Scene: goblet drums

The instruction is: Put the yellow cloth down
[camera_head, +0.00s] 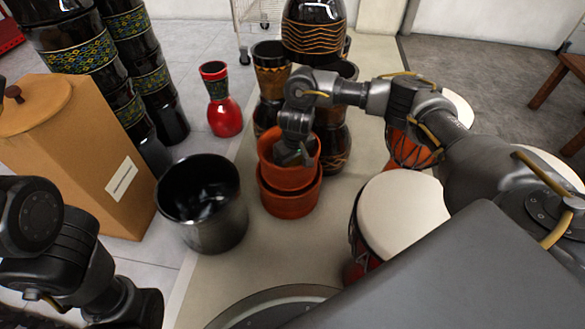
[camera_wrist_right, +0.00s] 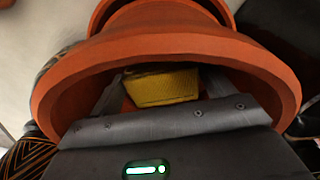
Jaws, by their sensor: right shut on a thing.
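The yellow cloth (camera_wrist_right: 162,87) shows in the right wrist view as a small yellow block between my right gripper's fingers, inside the mouth of a terracotta pot (camera_wrist_right: 150,45). My right gripper (camera_wrist_right: 160,92) is shut on it. In the head view my right gripper (camera_head: 292,155) points down into the upper of two stacked terracotta pots (camera_head: 270,178); the cloth is hidden there. The lower terracotta pot (camera_head: 289,205) stands on the pale floor strip. My left arm shows at the lower left, but its fingers are not seen.
A black glossy pot (camera_head: 205,235) stands left of the terracotta stack. Dark patterned drums (camera_head: 270,72) stand close behind it. A white-topped drum (camera_head: 400,215) is at right, under my right arm.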

